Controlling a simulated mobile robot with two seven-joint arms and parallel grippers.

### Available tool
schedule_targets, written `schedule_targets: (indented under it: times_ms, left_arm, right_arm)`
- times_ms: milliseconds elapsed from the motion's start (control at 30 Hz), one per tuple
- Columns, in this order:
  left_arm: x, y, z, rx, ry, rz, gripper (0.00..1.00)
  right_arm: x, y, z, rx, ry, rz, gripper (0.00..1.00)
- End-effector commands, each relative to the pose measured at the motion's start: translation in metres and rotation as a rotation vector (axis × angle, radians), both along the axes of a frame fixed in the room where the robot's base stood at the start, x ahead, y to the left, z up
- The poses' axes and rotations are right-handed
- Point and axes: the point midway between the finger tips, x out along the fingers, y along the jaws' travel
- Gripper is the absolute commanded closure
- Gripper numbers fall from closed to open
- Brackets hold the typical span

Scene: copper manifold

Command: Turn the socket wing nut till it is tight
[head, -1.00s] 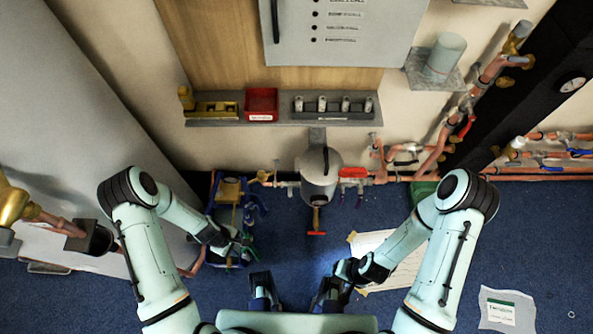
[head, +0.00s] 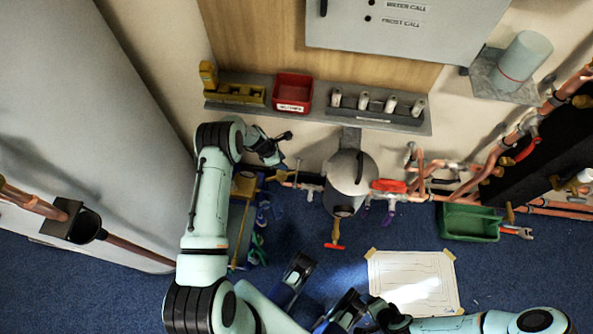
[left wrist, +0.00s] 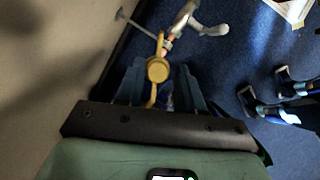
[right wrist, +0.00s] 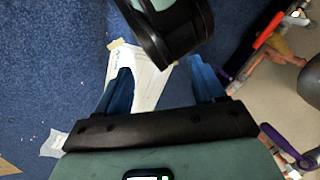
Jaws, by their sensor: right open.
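The socket wing nut is a yellow brass piece (left wrist: 157,69) with a round middle and thin wings, seen in the left wrist view. My left gripper (left wrist: 160,75) is around it, with one blue finger on each side and gaps showing; it looks open and not closed on the nut. In the head view the left gripper (head: 282,148) is beside the pipe run, just above the brass fitting (head: 278,175). My right gripper (right wrist: 162,82) is open and empty over the floor near the paper sheet.
A grey rounded vessel (head: 349,174) hangs right of the brass fitting, with a red-handled valve (head: 388,186) beyond it. A shelf (head: 320,113) with a red bin (head: 293,92) is above. A green crate (head: 469,223) and a taped sheet (head: 413,282) lie on the blue floor.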

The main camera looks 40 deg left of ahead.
Motion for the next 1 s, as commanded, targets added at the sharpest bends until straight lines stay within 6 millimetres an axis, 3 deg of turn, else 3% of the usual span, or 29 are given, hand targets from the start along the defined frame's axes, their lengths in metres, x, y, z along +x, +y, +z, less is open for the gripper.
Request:
schedule_targets:
  times_ms: [33,200,433,600,933,967,1000]
  left_arm:
    - [0.003,-0.004,-0.014,-0.001,0.002,-0.003,0.63]
    - [0.014,-0.013,-0.050,0.000,0.001,-0.004,0.63]
    - [0.026,-0.023,-0.087,0.001,0.002,-0.005,0.63]
    - [0.031,-0.027,-0.099,0.001,0.002,-0.004,0.63]
    - [0.032,-0.027,-0.101,0.002,0.000,-0.004,0.63]
    - [0.032,-0.027,-0.101,0.002,0.000,-0.004,0.66]
    - [0.032,-0.027,-0.101,0.002,0.000,-0.004,0.79]
  right_arm:
    - [0.005,-0.003,-0.006,-0.006,-0.012,-0.006,0.31]
    - [0.022,-0.011,-0.019,-0.029,-0.056,-0.024,0.31]
    - [0.043,-0.022,-0.034,-0.056,-0.112,-0.047,0.31]
    - [0.052,-0.027,-0.038,-0.069,-0.137,-0.057,0.31]
    - [0.055,-0.029,-0.038,-0.072,-0.143,-0.059,0.31]
    - [0.055,-0.029,-0.038,-0.072,-0.143,-0.059,0.31]
    - [0.055,-0.029,-0.038,-0.072,-0.143,-0.059,0.31]
